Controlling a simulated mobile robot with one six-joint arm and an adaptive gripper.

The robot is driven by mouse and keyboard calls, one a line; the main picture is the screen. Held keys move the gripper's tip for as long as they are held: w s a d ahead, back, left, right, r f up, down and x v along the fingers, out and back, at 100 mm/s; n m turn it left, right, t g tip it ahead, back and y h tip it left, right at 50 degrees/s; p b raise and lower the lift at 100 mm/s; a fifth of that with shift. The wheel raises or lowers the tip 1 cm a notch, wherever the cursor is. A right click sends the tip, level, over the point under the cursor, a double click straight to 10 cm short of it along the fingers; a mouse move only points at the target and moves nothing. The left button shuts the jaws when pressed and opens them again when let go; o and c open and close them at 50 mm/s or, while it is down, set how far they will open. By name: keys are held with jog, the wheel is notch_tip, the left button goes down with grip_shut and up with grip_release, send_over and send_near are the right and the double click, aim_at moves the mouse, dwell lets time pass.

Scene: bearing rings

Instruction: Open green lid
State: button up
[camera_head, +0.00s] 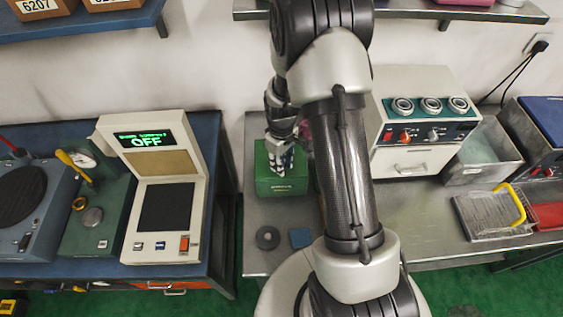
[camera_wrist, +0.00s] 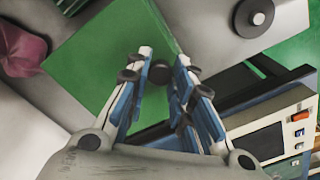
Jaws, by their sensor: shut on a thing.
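A green box with a green lid (camera_head: 270,182) stands on the steel table; the lid also fills the upper left of the wrist view (camera_wrist: 95,75). My gripper (camera_head: 281,163) reaches down onto the top of the lid. In the wrist view its blue-padded fingers (camera_wrist: 160,68) close around a small dark round knob (camera_wrist: 159,73) on the lid. The lid appears to sit on the box, with no gap that I can make out. My arm hides part of the area to the right of the box.
A dark ring (camera_head: 267,238) and a blue piece (camera_head: 300,237) lie in front of the box. A panel reading OFF (camera_head: 155,195) stands on the left table. A cream machine with knobs (camera_head: 425,120) and a metal bin (camera_head: 483,155) stand to the right.

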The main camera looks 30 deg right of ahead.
grip_shut()
jog(key=shift+r, duration=0.1)
